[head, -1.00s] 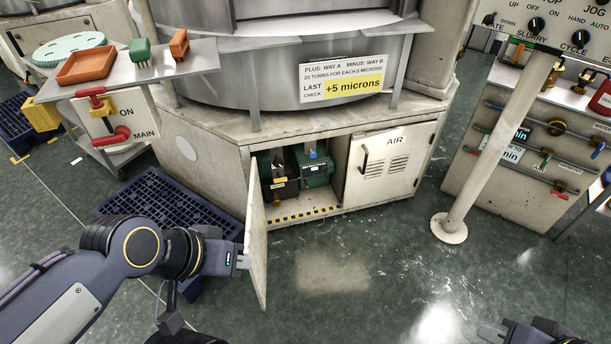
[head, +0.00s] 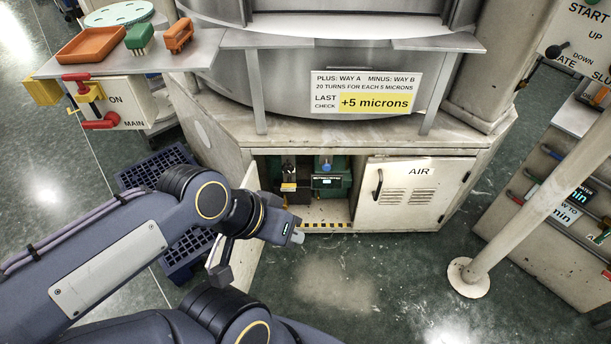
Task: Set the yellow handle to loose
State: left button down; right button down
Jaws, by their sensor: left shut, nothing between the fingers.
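The open cabinet (head: 308,213) under the round machine holds a dark unit (head: 288,170) and a green unit (head: 328,183). A small yellow part (head: 289,186) shows low on the dark unit; I cannot tell whether it is a handle, and no loose marking is readable there. Another yellow piece (head: 87,98) sits between red parts on the ON/MAIN box at the left. My left gripper (head: 298,237) is shut and empty, just in front of the cabinet's lower edge, touching nothing I can see. My right gripper is out of view.
The cabinet's left door (head: 242,262) stands open, partly behind my left arm. The AIR door (head: 415,195) is closed. A blue pallet (head: 155,165) lies at the left. A pale post (head: 520,200) stands at the right. The floor before the cabinet is clear.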

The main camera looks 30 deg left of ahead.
aim_at(284, 185)
jog(key=i+j, duration=0.9)
